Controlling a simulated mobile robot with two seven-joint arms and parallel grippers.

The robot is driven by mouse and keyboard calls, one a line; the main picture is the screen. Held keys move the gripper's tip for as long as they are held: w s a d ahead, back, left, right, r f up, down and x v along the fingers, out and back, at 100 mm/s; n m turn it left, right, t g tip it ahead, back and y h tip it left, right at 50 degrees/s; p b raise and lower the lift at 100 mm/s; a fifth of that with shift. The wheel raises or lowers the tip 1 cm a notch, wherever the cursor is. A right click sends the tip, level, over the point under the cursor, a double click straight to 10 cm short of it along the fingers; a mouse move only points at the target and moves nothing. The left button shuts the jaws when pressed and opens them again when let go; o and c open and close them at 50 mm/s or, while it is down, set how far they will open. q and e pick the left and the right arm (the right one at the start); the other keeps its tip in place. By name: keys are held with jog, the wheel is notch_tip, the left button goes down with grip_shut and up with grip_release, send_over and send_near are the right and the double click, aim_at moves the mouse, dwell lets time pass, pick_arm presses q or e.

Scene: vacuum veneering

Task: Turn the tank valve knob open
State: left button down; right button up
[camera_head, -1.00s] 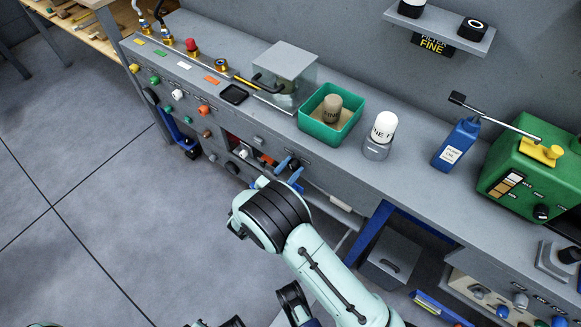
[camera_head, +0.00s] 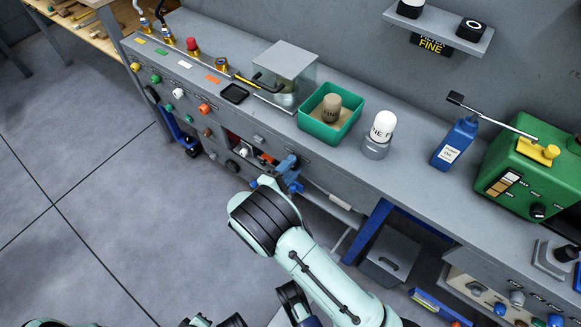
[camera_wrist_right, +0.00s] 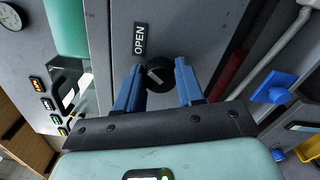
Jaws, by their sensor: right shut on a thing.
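The tank valve knob (camera_wrist_right: 158,73) is round and black with a pale pointer line, on a grey panel. The OPEN label (camera_wrist_right: 139,39) is above it in the right wrist view, a little to the left. My right gripper (camera_wrist_right: 159,75) has its two blue fingers on either side of the knob and is shut on it. In the head view my right gripper (camera_head: 288,172) is at the bench front below the green tray, and the knob is hard to make out behind the fingers. The left gripper's fingers do not show.
The green tray (camera_head: 309,126) holds a brown jar. A white-topped jar (camera_head: 382,130), a blue bottle (camera_head: 455,143) and a green machine (camera_head: 530,178) stand along the bench top. Several coloured knobs line the bench front at left. The floor at left is clear.

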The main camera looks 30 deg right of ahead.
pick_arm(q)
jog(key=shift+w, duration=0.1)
pick_arm(e)
jog(key=shift+a+f+m, duration=0.1)
jog(key=shift+m, duration=0.9)
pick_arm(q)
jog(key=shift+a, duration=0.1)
pick_arm(e)
jog(key=o, duration=1)
jog(key=shift+o, duration=0.2)
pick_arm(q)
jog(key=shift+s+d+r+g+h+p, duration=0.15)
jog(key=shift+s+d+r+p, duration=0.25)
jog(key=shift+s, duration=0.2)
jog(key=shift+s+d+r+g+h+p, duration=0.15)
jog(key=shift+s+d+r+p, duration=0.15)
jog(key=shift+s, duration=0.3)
pick_arm(e)
jog(key=v, duration=1.3)
jog(key=shift+a, duration=0.2)
jog(key=shift+s, duration=0.1)
